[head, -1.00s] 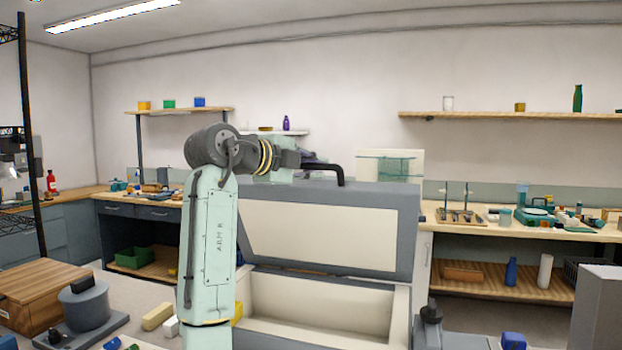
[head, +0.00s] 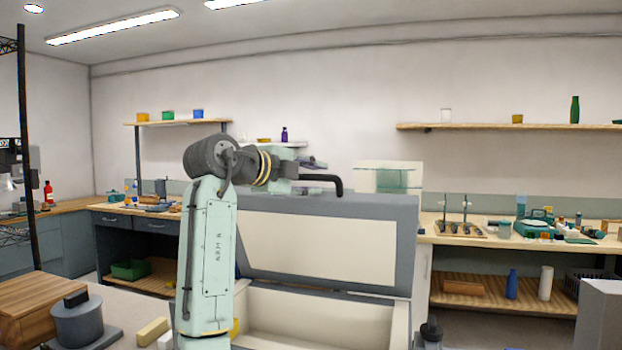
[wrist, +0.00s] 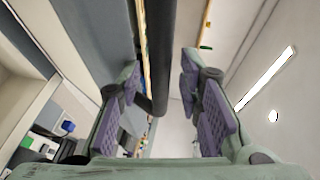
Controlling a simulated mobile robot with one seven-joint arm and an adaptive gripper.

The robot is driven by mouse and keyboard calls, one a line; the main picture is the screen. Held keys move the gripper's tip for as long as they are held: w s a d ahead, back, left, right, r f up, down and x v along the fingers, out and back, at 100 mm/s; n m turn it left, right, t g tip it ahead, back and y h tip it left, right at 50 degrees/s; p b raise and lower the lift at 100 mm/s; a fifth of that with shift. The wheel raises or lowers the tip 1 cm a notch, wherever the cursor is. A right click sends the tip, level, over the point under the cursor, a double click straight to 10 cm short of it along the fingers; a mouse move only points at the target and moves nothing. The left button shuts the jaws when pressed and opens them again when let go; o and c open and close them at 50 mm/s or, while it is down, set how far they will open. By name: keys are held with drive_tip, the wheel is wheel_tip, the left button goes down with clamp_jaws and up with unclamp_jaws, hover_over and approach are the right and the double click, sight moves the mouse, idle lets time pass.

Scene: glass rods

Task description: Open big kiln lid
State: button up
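The big kiln (head: 330,320) stands in front of me with its cream inside showing. Its grey-rimmed lid (head: 320,245) is raised and tilted back, and its cream underside faces me. The black handle (head: 338,182) sticks up at the lid's top edge. My gripper (head: 324,177) is open beside the handle, with its two purple-padded fingers spread apart. In the wrist view the dark handle bar (wrist: 158,50) shows between the open fingers, with a gap on both sides. My arm covers the kiln's left side.
A wooden box (head: 35,305) and a grey round pot-like object (head: 78,318) are at the lower left. A workbench (head: 520,237) with small tools stands behind to the right. A grey block (head: 603,313) is at the right edge. Wall shelves hang above.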

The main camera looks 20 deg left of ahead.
drive_tip(key=v, duration=1.2)
idle(0.4)
